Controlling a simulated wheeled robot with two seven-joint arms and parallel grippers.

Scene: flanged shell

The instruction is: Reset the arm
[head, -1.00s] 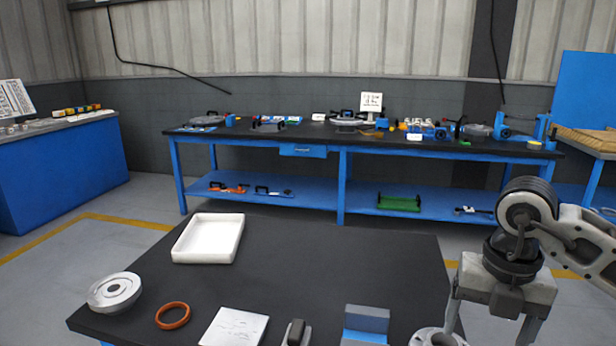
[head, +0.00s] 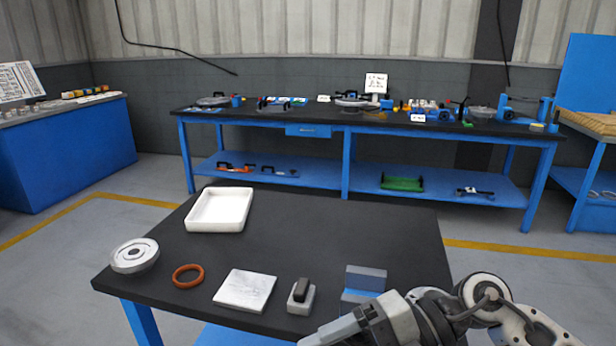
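My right arm comes in from the lower right. Its gripper (head: 338,332) is low at the bottom edge, pointing left, in front of the dark table's near edge; its fingers are partly cut off, so I cannot tell whether it is open or shut. Nothing is visibly held. My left gripper is not in view. On the table (head: 330,230) lie a round silver flanged part (head: 134,256) at the left corner, an orange ring (head: 188,275), a pale square plate (head: 245,289), a small block with a dark top (head: 301,295) and a blue-grey block (head: 364,283), partly hidden by my arm.
A white empty tray (head: 220,209) sits at the table's far left. The table's middle and right are clear. A long blue workbench (head: 345,180) with tools and parts stands behind, across a grey floor. A blue cabinet (head: 65,155) stands at the left.

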